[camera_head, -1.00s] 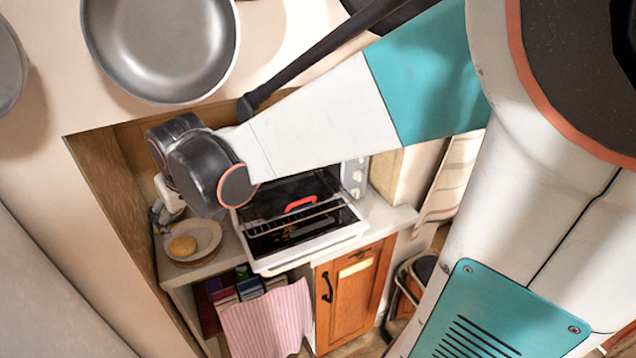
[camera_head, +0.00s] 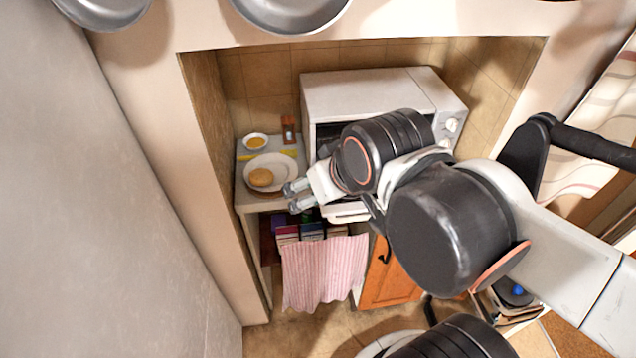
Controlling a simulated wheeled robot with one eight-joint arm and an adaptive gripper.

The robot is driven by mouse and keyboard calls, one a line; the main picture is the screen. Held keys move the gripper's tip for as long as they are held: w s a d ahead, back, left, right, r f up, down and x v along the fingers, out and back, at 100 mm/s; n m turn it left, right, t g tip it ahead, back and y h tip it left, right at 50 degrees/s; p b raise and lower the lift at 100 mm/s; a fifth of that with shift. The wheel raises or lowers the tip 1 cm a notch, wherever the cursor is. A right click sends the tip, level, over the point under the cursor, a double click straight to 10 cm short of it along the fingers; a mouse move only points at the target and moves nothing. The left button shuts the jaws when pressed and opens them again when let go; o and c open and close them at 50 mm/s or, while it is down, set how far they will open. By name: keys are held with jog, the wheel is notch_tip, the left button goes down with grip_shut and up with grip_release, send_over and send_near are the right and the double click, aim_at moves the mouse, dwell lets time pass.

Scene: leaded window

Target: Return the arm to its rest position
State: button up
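My arm reaches in from the right, bent at its dark joints. My gripper (camera_head: 294,197) is at its left end, pointing left in front of the oven alcove. Its two fingertips look apart, with nothing seen between them. In this view the gripper overlaps the right edge of a white plate (camera_head: 283,160) holding a round bun (camera_head: 261,177). I cannot tell its exact height over the counter. The forearm and wrist hide much of the oven front.
A white toaster oven (camera_head: 350,95) stands on the counter, right of the plate. A small bowl (camera_head: 255,142) sits behind the plate. A pink striped towel (camera_head: 323,270) hangs below, beside an orange cabinet door (camera_head: 392,280). Pans (camera_head: 292,12) hang above. The left wall is bare.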

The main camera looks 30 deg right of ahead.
notch_tip(320, 180, down, 6)
jog(key=b, duration=0.6)
jog(key=shift+o, duration=0.5)
dwell(0.4)
jog(key=shift+d, duration=0.1)
